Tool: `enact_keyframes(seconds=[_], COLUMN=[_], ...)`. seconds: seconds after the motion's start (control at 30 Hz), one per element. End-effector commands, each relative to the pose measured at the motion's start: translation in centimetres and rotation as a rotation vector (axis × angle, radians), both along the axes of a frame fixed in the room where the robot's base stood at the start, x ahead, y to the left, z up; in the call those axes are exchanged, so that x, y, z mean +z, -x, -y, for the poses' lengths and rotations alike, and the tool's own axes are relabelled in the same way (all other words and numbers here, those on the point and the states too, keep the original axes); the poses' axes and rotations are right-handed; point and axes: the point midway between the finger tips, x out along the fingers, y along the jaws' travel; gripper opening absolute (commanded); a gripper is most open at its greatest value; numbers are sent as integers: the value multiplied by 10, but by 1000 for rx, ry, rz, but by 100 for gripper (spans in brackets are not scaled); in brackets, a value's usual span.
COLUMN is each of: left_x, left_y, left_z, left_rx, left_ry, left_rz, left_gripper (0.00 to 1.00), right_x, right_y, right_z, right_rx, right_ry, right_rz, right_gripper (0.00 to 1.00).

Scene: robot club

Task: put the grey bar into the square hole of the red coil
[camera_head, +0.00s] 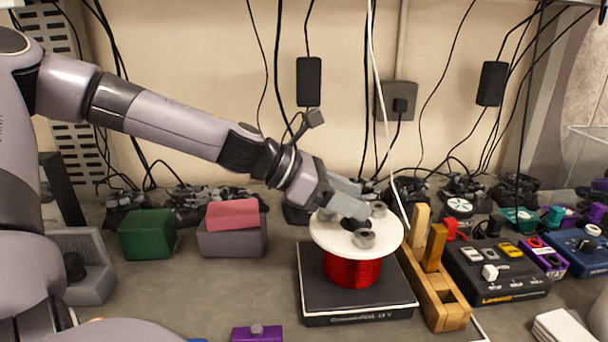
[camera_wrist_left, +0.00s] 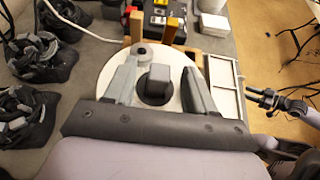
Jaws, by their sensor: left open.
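The red coil (camera_head: 352,270) stands upright on a black base, with a white round flange (camera_head: 328,237) on top. In the left wrist view the white flange (camera_wrist_left: 107,75) has a dark central opening. The dark grey bar (camera_wrist_left: 158,78) stands in that opening, its top showing; how deep it sits is hidden. My left gripper (camera_head: 352,208) is above the flange. In the left wrist view its fingers (camera_wrist_left: 160,82) are open, one on each side of the bar with gaps between. In the head view the gripper mostly hides the bar.
A wooden holder (camera_head: 440,300) with upright wooden pieces stands right beside the base. A black box (camera_head: 495,270) with small items is further right. Green (camera_head: 147,234) and pink (camera_head: 232,214) blocks lie left. A purple box (camera_head: 257,334) is in front. Cables hang behind.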

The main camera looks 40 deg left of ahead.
Motion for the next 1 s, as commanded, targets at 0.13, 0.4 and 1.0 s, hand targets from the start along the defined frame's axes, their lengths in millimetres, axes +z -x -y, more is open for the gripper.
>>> enact_keyframes(seconds=[0.13, 0.4, 1.0], left_x=[9, 21, 45], left_y=[9, 26, 63], left_z=[-8, -23, -54], left_rx=[-1, 1, 0], left_ry=[0, 0, 0], left_rz=[4, 4, 2], left_gripper=[55, 55, 55], right_x=[2, 3, -2], right_y=[0, 0, 0], right_z=[0, 0, 0], right_rx=[0, 0, -1], right_ry=[0, 0, -1], right_rz=[0, 0, 0], right_gripper=[43, 43, 43])
